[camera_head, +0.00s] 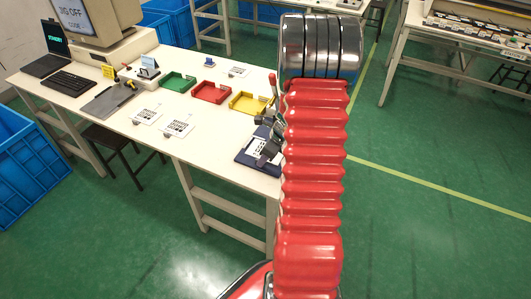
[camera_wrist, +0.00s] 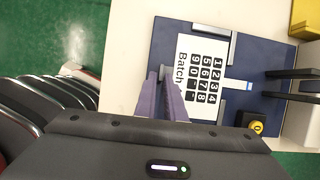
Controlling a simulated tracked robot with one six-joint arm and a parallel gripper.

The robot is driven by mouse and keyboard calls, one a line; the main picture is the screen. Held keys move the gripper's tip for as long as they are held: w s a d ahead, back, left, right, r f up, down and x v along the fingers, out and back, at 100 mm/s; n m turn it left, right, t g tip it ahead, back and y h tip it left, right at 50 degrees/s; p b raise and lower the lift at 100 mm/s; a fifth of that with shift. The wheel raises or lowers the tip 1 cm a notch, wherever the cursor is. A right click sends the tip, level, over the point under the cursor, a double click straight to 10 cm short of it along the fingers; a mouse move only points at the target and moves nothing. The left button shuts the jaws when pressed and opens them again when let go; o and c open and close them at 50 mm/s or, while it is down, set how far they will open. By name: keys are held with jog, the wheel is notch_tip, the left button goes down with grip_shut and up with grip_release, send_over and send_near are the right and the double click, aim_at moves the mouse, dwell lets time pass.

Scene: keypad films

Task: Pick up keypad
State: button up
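The keypad (camera_wrist: 203,68) is a white card with black number keys and the word "Batch". The fixture also shows in the head view (camera_head: 243,158) at the table's right end, partly behind my arm. My gripper (camera_wrist: 159,73) has its two purple-grey fingers close together, with the tips at the keypad's left edge. Whether they pinch the card or stand just beside it is unclear.
Black prongs (camera_wrist: 292,84) and a yellow knob (camera_wrist: 257,127) stand on the fixture's right side. Green (camera_head: 173,83), red (camera_head: 210,93) and yellow (camera_head: 250,103) trays sit along the table. Two more printed sheets (camera_head: 146,116) (camera_head: 178,127) lie in front. A monitor and laptop stand at left.

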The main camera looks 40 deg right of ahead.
grip_shut()
dwell(0.5)
notch_tip(320, 180, up, 10)
dwell(0.6)
jog(key=shift+a, duration=0.1)
dwell(0.4)
